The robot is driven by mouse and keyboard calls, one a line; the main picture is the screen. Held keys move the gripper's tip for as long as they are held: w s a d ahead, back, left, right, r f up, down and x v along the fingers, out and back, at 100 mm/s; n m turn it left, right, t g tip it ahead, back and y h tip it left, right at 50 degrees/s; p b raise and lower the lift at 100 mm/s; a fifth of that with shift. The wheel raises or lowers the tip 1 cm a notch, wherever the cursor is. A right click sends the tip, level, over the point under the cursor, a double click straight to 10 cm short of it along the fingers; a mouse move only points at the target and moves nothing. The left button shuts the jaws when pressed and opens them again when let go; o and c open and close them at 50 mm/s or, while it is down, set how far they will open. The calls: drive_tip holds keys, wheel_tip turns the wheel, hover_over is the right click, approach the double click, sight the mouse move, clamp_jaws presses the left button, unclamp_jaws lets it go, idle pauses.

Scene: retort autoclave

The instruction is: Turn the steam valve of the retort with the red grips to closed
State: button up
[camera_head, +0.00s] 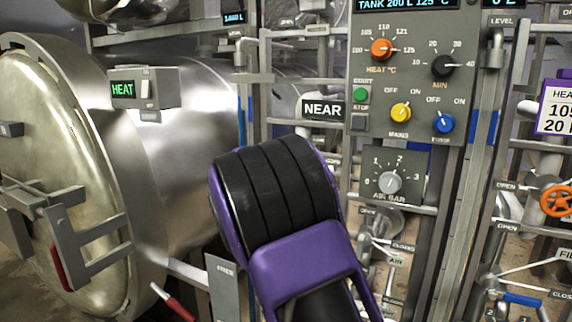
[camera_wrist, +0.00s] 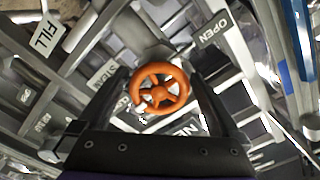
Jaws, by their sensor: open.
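The retort (camera_head: 185,95) is a large steel drum at the left of the head view, with a red grip (camera_head: 57,265) on its door fittings. In the wrist view an orange handwheel (camera_wrist: 145,76) with spokes lies between the fingers of my gripper (camera_wrist: 161,84). The gripper is open, one dark finger on each side of the wheel. I cannot tell whether they touch its rim. A STEAM label (camera_wrist: 103,75) is left of the wheel and an OPEN label (camera_wrist: 214,29) is above right. In the head view my arm hides the wheel and gripper.
A grey control panel (camera_head: 415,95) with coloured knobs stands right of my arm, above an AIR BAR dial (camera_head: 390,182). Another orange wheel (camera_head: 556,200) is at the far right. Rails and pipes crowd the space. A FILL tag (camera_wrist: 46,35) hangs upper left in the wrist view.

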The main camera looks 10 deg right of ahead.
drive_tip(key=p+v, duration=0.1)
drive_tip(key=v, duration=1.6)
drive_tip(key=shift+s+a, duration=0.15)
drive_tip(key=shift+s, duration=0.05)
drive_tip(key=shift+r, duration=0.15)
